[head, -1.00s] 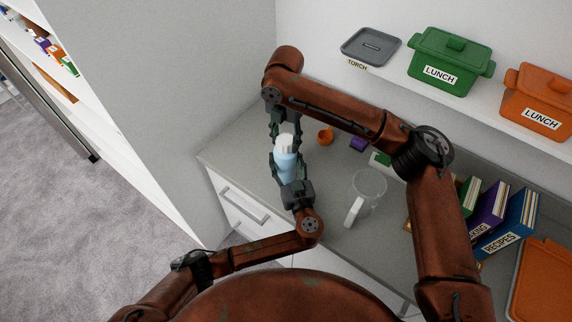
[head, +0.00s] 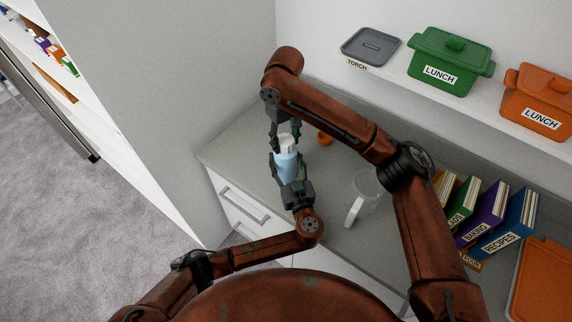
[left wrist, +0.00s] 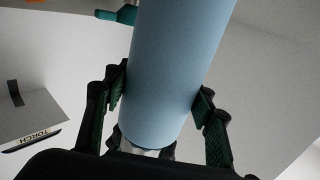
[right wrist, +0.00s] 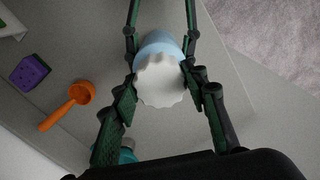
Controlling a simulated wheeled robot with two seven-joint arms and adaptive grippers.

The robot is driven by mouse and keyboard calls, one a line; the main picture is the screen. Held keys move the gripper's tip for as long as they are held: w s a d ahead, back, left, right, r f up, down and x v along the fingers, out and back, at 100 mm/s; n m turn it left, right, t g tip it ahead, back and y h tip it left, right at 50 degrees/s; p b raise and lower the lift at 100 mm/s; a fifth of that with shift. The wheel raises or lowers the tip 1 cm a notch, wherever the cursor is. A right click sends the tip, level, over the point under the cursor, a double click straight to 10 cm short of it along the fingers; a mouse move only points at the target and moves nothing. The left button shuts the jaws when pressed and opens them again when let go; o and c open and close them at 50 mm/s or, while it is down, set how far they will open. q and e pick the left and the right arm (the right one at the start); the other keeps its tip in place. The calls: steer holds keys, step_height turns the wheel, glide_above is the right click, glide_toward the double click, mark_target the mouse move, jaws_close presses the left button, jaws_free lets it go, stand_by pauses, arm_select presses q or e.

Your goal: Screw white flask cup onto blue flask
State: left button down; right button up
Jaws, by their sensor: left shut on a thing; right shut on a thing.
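The light blue flask (head: 286,168) stands roughly upright in the air over the counter. My left gripper (head: 287,178) is shut around its body; in the left wrist view, the flask (left wrist: 175,70) passes between the two pads (left wrist: 160,100). The white flask cup (head: 287,143) sits at the flask's top end, in line with it. My right gripper (head: 285,138) comes from above and is shut on the cup. In the right wrist view, the scalloped cup (right wrist: 163,82) lies between its fingers (right wrist: 163,88), covering the joint with the flask; I cannot tell how tightly they meet.
An orange scoop-like thing (right wrist: 72,103) and a purple block (right wrist: 30,72) lie on the counter. A clear jug (head: 366,190) with a white handle and several books (head: 490,210) stand to the right. Lidded boxes, one of them green (head: 450,58), stand on the shelf above.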

steer(key=m, duration=0.4)
steer(key=shift+s, duration=0.1)
steer(key=o, duration=1.3)
steer(key=shift+c, duration=0.2)
steer(key=shift+r, duration=2.25)
steer(key=shift+c, duration=0.3)
